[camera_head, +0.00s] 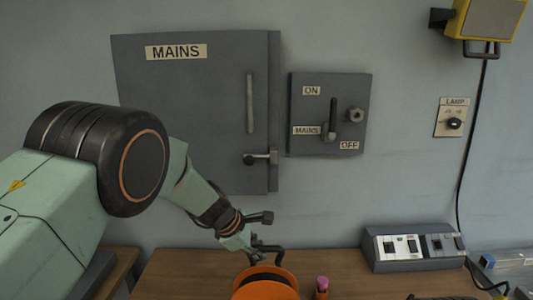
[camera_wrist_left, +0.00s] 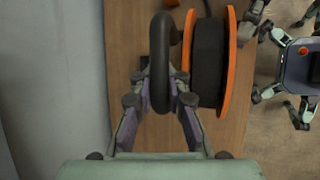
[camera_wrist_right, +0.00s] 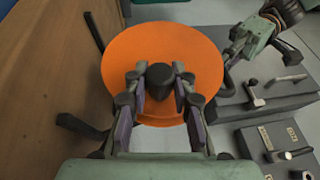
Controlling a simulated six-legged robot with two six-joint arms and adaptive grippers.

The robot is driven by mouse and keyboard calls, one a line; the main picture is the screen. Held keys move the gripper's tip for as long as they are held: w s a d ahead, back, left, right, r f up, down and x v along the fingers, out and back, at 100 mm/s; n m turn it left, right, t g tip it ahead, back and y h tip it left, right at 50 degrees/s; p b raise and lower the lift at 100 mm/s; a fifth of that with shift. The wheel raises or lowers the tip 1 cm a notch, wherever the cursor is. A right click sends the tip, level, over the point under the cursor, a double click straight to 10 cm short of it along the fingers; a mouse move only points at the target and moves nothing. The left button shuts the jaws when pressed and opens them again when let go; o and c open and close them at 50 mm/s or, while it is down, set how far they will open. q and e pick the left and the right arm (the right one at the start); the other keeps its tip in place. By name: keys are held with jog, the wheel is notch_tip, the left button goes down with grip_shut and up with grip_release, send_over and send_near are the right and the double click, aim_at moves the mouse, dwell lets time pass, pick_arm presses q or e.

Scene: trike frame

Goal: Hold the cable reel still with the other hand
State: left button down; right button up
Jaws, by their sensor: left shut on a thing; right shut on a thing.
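The cable reel has orange flanges and a black drum. It shows at the bottom edge of the head view (camera_head: 266,276), and at upper right in the left wrist view (camera_wrist_left: 226,65). My left gripper (camera_head: 248,245) is shut on a black curved bar (camera_wrist_left: 160,62) beside the reel's flange. In the right wrist view the reel's orange flange (camera_wrist_right: 125,55) faces the camera. My right gripper (camera_wrist_right: 160,92) is shut on the black hub knob (camera_wrist_right: 160,78) at the flange's middle. The right gripper is out of the head view.
The reel stands on a wooden bench (camera_head: 190,275). A grey switch box (camera_head: 412,248) sits on the bench to the right, with a small pink-topped item (camera_head: 322,284) near the reel. Grey MAINS cabinets (camera_head: 205,110) and a lamp switch (camera_head: 452,120) are on the wall.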

jog(key=shift+s+f, duration=0.15)
jog(key=shift+a+f, duration=0.3)
jog(key=shift+f, duration=0.3)
jog(key=shift+a+f, duration=0.3)
jog(key=shift+f, duration=0.25)
jog(key=shift+a+f, duration=0.85)
jog(key=shift+a, duration=0.1)
jog(key=shift+a, duration=0.1)
